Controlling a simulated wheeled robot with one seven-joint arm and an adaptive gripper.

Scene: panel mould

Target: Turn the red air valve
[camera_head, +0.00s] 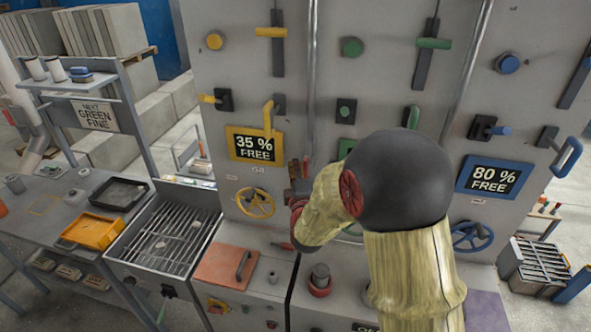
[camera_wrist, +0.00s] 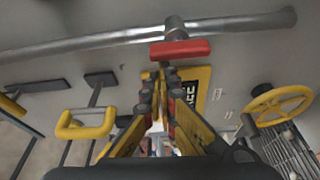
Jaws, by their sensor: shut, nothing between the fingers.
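The red air valve shows in the wrist view as a red bar handle (camera_wrist: 181,49) on a short metal stem, on a grey pipe (camera_wrist: 95,40) along the panel. My gripper (camera_wrist: 160,78) is shut and empty, its fingertips just below the red handle in that picture. I cannot tell whether they touch it. In the head view my gripper (camera_head: 298,188) is at the panel beside the vertical pipe (camera_head: 312,100), left of my arm. The valve is hard to make out there, with my gripper and arm crowding that spot.
Yellow wheel (camera_head: 256,203) and yellow lever (camera_head: 268,118) are left of my gripper; the yellow "35 % FREE" sign (camera_head: 254,146) is close by. A blue wheel (camera_head: 472,236) is at right. Below stand a red-brown plate (camera_head: 226,266) and a grated tray (camera_head: 212,222).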

